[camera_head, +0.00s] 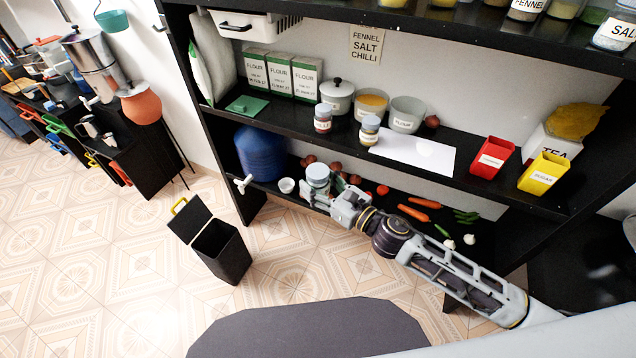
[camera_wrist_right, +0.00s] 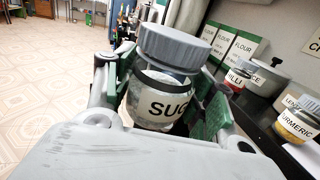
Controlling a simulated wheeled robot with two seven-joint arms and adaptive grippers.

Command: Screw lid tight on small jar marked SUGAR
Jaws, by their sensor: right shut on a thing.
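The small jar marked SUGAR (camera_wrist_right: 165,104) is clear glass with a white label and stands close to upright in the right wrist view. A grey ribbed lid (camera_wrist_right: 173,46) sits on top of its mouth, looking slightly tilted; I cannot tell how tight it is. My right gripper (camera_wrist_right: 165,100) is shut around the jar's body, with green pads on both sides. In the head view the jar (camera_head: 318,183) with its lid is at the tip of my right gripper (camera_head: 328,197), in front of the lower shelf. My left gripper is not in view.
The shelf above holds a chilli jar (camera_head: 323,118), a turmeric jar (camera_head: 369,131), a white sheet (camera_head: 415,152), a red container (camera_head: 492,158) and a yellow SUGAR box (camera_head: 545,173). A blue jug (camera_head: 261,154) and vegetables are on the lower shelf. A black bin (camera_head: 220,252) stands on the open floor.

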